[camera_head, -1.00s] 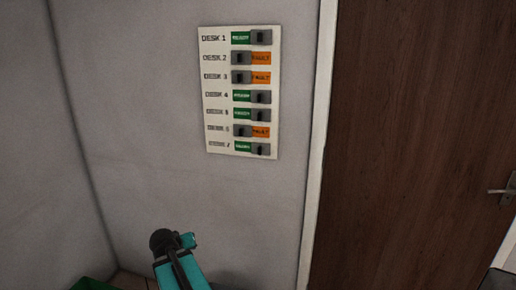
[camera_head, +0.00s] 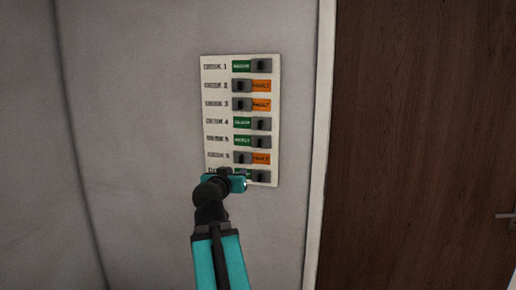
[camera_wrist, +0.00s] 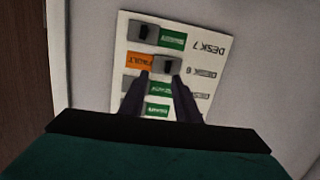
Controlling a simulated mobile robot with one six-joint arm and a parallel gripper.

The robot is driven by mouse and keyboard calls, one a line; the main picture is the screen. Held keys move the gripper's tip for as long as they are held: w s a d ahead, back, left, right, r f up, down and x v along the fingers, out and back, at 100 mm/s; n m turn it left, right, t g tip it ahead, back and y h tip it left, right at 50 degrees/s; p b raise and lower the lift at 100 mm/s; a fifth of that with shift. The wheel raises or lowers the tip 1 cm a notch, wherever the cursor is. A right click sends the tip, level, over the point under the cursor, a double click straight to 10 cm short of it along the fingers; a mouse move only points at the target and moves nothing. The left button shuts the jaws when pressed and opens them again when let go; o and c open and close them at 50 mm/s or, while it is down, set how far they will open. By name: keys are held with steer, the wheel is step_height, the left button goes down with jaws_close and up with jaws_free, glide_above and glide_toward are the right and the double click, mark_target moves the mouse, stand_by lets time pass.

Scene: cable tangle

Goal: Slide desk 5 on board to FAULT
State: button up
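The white board (camera_head: 228,113) hangs on the wall, with rows of sliders marked DESK 1 to 7. The desk 5 slider (camera_head: 261,142) sits on the right, with its green label (camera_head: 242,140) showing on the left. My gripper (camera_wrist: 158,74) is open and empty, its two dark fingers apart. In the head view my wrist covers the DESK 7 lettering. The wrist view shows the board upside down, with the fingertips by the desk 6 slider (camera_wrist: 167,66). One finger partly hides the desk 5 row. I cannot tell whether the fingers touch the board.
Desks 2, 3 and 6 show orange FAULT labels (camera_head: 261,86), with their sliders on the left. Desks 1 and 4 show green. A brown door (camera_head: 420,130) with a handle (camera_head: 506,216) stands to the right behind a pale frame. The wall left of the board is bare.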

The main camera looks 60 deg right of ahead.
mark_target(260, 143)
steer(key=s+d+r+m+h, duration=0.1)
steer(key=s+r, duration=0.3)
steer(key=r, duration=0.3)
steer(key=shift+s+h, duration=0.25)
steer(key=shift+h, duration=0.15)
steer(key=shift+d, duration=0.15)
steer(key=d+p, duration=0.1)
steer(key=p, duration=0.1)
steer(key=w+d+p, duration=0.1)
steer(key=p, duration=0.2)
steer(key=shift+d+r+g, duration=0.15)
steer(key=shift+d+g, duration=0.15)
steer(key=shift+d, duration=0.1)
steer(key=p+x, duration=0.2)
steer(key=p, duration=0.5)
steer(key=shift+w+d, duration=0.1)
steer(key=shift+d, duration=0.1)
steer(key=shift+p+x, duration=3.4)
steer(key=shift+x, duration=0.7)
